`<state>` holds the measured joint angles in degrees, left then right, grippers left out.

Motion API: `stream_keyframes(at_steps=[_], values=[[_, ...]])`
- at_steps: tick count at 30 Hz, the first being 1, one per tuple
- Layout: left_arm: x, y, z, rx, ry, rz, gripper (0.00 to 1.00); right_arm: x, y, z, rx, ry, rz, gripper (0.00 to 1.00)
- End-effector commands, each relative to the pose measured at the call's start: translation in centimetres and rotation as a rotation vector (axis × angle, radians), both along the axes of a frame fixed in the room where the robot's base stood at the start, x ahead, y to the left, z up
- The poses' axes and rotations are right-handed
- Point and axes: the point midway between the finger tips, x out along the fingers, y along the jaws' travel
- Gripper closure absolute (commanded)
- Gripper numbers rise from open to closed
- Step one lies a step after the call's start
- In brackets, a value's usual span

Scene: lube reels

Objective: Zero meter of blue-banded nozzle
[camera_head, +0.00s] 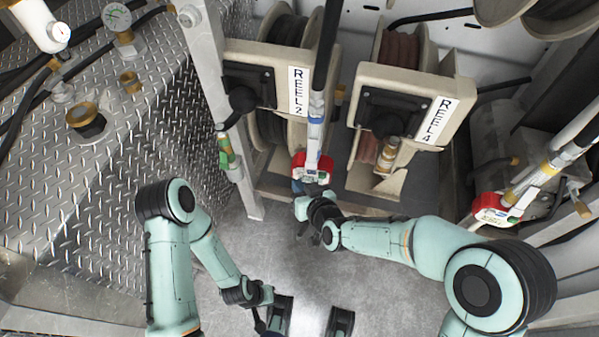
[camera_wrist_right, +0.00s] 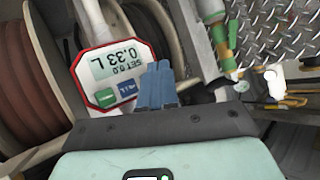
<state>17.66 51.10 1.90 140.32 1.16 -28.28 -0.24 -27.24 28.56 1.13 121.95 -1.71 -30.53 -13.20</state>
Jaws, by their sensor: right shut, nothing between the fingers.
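The blue-banded nozzle (camera_head: 316,118) hangs upright in front of the reels, with its red and white meter (camera_head: 312,167) at its lower end. In the right wrist view the meter (camera_wrist_right: 118,68) appears upside down, reading 0.33 L with SET 0.0 below the main digits. A green button (camera_wrist_right: 105,97) and a blue button (camera_wrist_right: 127,90) sit on its face. My right gripper (camera_head: 298,186) is shut and empty just below the meter. Its blue fingertips (camera_wrist_right: 158,75) are beside the blue button; contact cannot be told. My left gripper (camera_head: 262,324) is low, partly cut off; its jaws are unclear.
A yellow-banded nozzle (camera_head: 545,170) with another red meter (camera_head: 497,210) is at the right. A green-banded nozzle (camera_head: 225,150) hangs at the left by a post. Reel 2 (camera_head: 262,75) and reel 4 (camera_head: 407,110) stand behind. The floor (camera_head: 310,265) in front is clear.

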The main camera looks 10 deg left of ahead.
Motion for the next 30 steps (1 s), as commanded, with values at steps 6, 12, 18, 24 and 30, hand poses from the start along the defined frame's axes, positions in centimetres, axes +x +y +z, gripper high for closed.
stream_keyframes(at_steps=[6,12,18,24,30], values=[[0.00,0.00,0.00,0.000,0.000,0.000,1.00,0.00,0.00,0.00,0.000,0.000,0.000,1.00],[0.00,0.00,0.00,0.000,0.000,0.000,1.00,0.00,0.00,0.00,0.000,0.000,0.000,1.00],[0.00,0.00,0.00,0.000,0.000,0.000,1.00,0.00,0.00,0.00,0.000,0.000,0.000,1.00],[-0.02,0.00,-0.21,0.000,0.001,0.000,1.00,0.35,0.01,-0.04,0.000,0.000,0.000,1.00],[-0.02,0.00,-0.45,0.001,0.001,0.000,1.00,0.87,0.04,-0.05,0.000,0.000,0.000,1.00]])
